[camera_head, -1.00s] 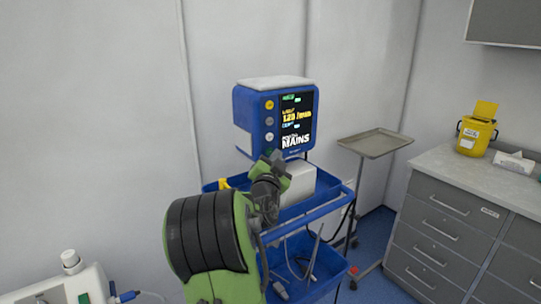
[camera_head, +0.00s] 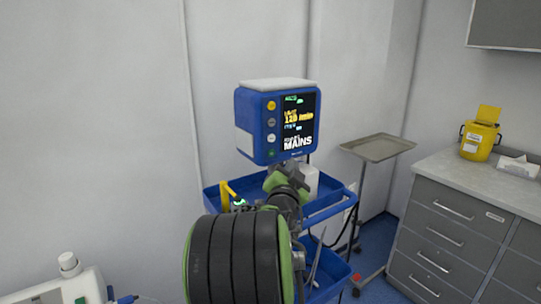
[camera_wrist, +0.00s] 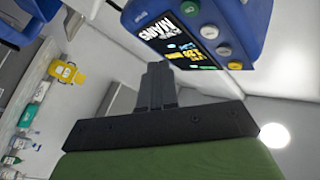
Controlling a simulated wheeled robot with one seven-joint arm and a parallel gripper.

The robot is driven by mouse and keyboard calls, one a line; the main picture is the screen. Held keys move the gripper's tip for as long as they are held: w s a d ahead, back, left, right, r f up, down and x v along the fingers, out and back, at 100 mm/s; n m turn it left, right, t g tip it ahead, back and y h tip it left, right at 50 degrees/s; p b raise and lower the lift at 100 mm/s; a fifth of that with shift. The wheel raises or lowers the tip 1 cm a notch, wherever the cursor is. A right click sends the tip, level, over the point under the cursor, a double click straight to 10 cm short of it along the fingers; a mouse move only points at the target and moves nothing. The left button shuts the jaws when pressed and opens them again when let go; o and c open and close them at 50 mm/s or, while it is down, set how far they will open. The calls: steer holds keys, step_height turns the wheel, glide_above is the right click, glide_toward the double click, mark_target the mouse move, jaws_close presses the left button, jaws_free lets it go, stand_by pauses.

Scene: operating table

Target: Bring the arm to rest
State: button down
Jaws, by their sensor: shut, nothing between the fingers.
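My gripper (camera_wrist: 157,85) shows in the wrist view with its two dark fingers together and nothing between them. In that view it points toward the blue monitor (camera_wrist: 195,30), whose screen and buttons appear tilted and upside down. In the head view my green and black arm (camera_head: 238,258) reaches up from the bottom centre toward the blue trolley (camera_head: 330,208). The arm's far end is below the monitor (camera_head: 277,122), and the fingertips are hidden there by the arm links.
A metal tray stand (camera_head: 378,147) stands right of the trolley. A grey drawer cabinet (camera_head: 450,225) with a yellow sharps bin (camera_head: 478,140) is at the right. A white device (camera_head: 60,288) is at the lower left. The wall area at the left is clear.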

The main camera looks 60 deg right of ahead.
stand_by(0.3)
steer(key=w+a+f+n+t+y+p, duration=0.15)
steer(key=w+a+n+y, duration=0.4)
steer(key=a, duration=0.65)
steer(key=w+a+n+t+y+p, duration=0.2)
steer(key=w+a+n+y+p, duration=0.3)
steer(key=a, duration=0.6)
steer(key=s+a+f+n+g+y, duration=0.1)
steer(key=s+a+n+g+y, duration=0.1)
steer(key=s+a+n+y, duration=0.2)
steer(key=s+a+f+n+g+y+p, duration=0.1)
steer(key=s+a+n+y, duration=0.3)
steer(key=a, duration=1.4)
steer(key=s+f+n+g, duration=0.1)
steer(key=s+n, duration=0.2)
steer(key=s, duration=0.3)
steer(key=shift+s+a+f+p, duration=0.15)
steer(key=shift+a+f+p, duration=0.05)
steer(key=shift+f+p, duration=0.1)
